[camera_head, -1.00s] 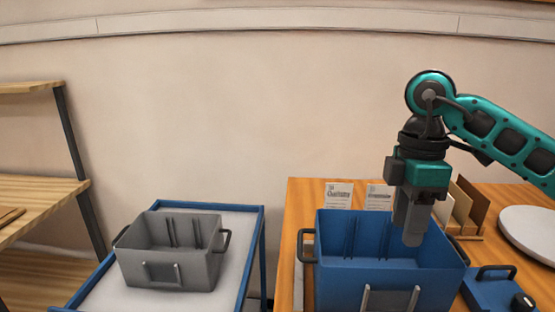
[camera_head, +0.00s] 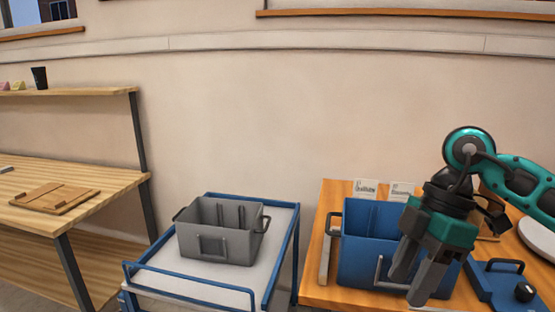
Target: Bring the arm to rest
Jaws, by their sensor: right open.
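My right arm (camera_head: 515,175) comes in from the right edge, green and black. My right gripper (camera_head: 414,288) points down in front of the blue crate (camera_head: 372,240) and hides part of its front and right side. Its fingers are spread apart with nothing between them. The blue crate stands on the wooden table (camera_head: 330,192). My left gripper is out of view.
A grey crate (camera_head: 217,247) stands on a blue-framed cart (camera_head: 180,293). A wooden workbench (camera_head: 110,178) with a wooden board (camera_head: 54,198) is at left. A blue device (camera_head: 497,287) and white disc (camera_head: 540,240) are right of the blue crate.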

